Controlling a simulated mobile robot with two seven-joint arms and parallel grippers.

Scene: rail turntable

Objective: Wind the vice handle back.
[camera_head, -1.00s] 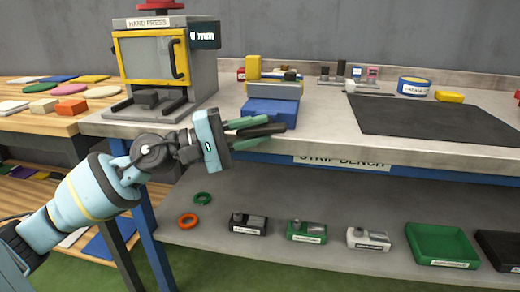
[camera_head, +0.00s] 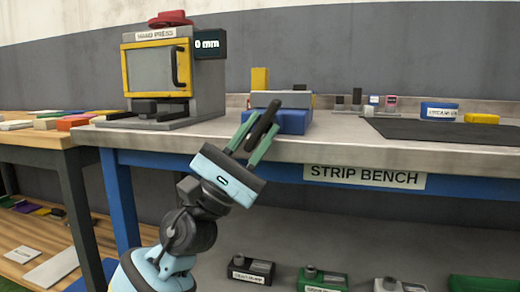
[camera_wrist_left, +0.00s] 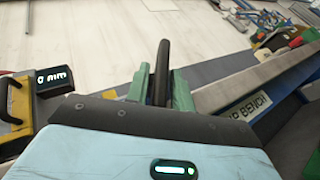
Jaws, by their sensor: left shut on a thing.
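The vice (camera_head: 290,122) stands at the front edge of the strip bench, with a blue body and a grey upper part. Its black handle (camera_head: 268,119) slants up to the right in front of the body. My left gripper (camera_head: 258,134) comes up from below, with its green fingers shut on the handle. In the left wrist view the black handle (camera_wrist_left: 162,62) stands between the two green fingers (camera_wrist_left: 160,86). The join between handle and vice is hidden. My right gripper is in neither view.
The hand press (camera_head: 160,68) stands left of the vice, its display reading 0 mm. A yellow block (camera_head: 260,79) is behind the vice. A dark mat (camera_head: 450,132) lies to the right. Small trays and fixtures sit on the shelf below.

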